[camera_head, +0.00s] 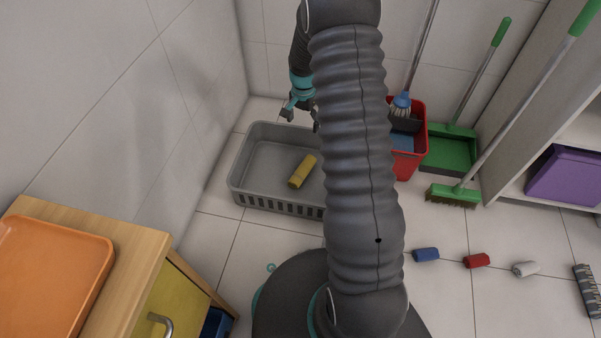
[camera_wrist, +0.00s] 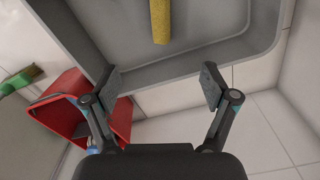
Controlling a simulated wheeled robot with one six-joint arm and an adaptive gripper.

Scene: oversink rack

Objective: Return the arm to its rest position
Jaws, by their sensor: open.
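My gripper (camera_head: 301,118) is open and empty in the head view, above the back part of a grey basket. Its two spread fingers also show in the wrist view (camera_wrist: 160,88), with nothing between them. My arm rises from my base and bends over at the top of the head view, hiding the right part of the basket.
The grey basket (camera_head: 240,193) on the tiled floor holds a yellow roll (camera_head: 302,171). A red bucket (camera_head: 418,150), a green dustpan (camera_head: 455,152) and a broom (camera_head: 455,194) stand right. Blue (camera_head: 426,254), red (camera_head: 477,261) and white (camera_head: 525,269) rolls lie in front. A cabinet with an orange tray (camera_head: 50,280) is left.

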